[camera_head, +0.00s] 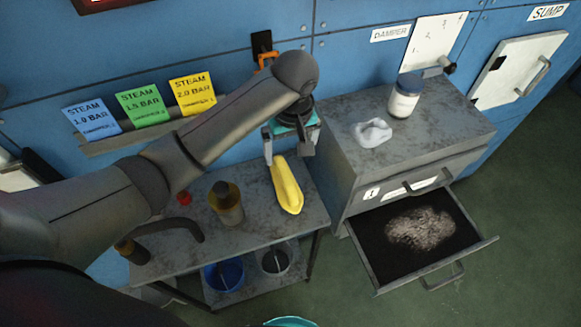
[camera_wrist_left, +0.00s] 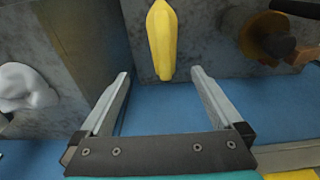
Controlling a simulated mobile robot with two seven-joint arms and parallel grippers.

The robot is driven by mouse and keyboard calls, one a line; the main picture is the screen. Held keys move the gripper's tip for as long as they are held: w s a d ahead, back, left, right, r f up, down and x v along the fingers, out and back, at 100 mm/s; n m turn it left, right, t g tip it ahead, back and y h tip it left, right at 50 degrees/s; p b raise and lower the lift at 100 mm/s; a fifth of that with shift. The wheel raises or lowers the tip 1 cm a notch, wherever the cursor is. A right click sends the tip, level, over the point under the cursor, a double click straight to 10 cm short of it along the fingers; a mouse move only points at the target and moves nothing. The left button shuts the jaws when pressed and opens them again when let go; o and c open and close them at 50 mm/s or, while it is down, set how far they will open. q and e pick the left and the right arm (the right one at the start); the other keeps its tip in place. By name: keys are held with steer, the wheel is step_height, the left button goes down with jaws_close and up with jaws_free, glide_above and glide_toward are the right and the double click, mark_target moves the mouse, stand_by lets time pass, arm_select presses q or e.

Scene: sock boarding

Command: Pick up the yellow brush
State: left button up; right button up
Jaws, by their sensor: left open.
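The yellow brush (camera_head: 287,187) lies on the grey side table (camera_head: 255,222), its long axis running from the back edge toward the front. My left gripper (camera_head: 287,149) is open and empty at the brush's far end, by the blue wall. In the left wrist view, the brush (camera_wrist_left: 163,42) lines up with the gap between the fingers (camera_wrist_left: 161,73). I cannot tell the exact height between fingers and table. My right gripper is not in view.
A brown-capped bottle (camera_head: 227,203) and a small red object (camera_head: 184,198) stand left of the brush. A grey cabinet (camera_head: 340,150) on the right carries a white lump (camera_head: 371,132) and a jar (camera_head: 404,96); its drawer (camera_head: 370,270) is open. Blue (camera_head: 224,275) and dark (camera_head: 276,260) buckets sit below.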

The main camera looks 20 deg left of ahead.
arm_select(q)
glide_above(287, 176)
steer(key=f, duration=0.3)
steer(key=f+b, duration=0.1)
steer(key=f, duration=0.1)
steer(key=shift+s+d, duration=0.15)
steer(key=shift+s, duration=0.25)
steer(key=f, duration=0.4)
steer(key=shift+w+b, duration=0.35)
steer(key=shift+f, duration=0.35)
steer(key=f, duration=0.1)
steer(key=f+b, duration=0.1)
steer(key=f, duration=0.1)
steer(key=a+f, duration=0.1)
steer(key=f, duration=0.1)
steer(key=shift+w, duration=0.35)
steer(key=shift+r, duration=0.1)
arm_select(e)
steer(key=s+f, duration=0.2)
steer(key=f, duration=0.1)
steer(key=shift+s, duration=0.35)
arm_select(q)
steer(key=shift+c, duration=0.2)
steer(key=c, duration=1.4)
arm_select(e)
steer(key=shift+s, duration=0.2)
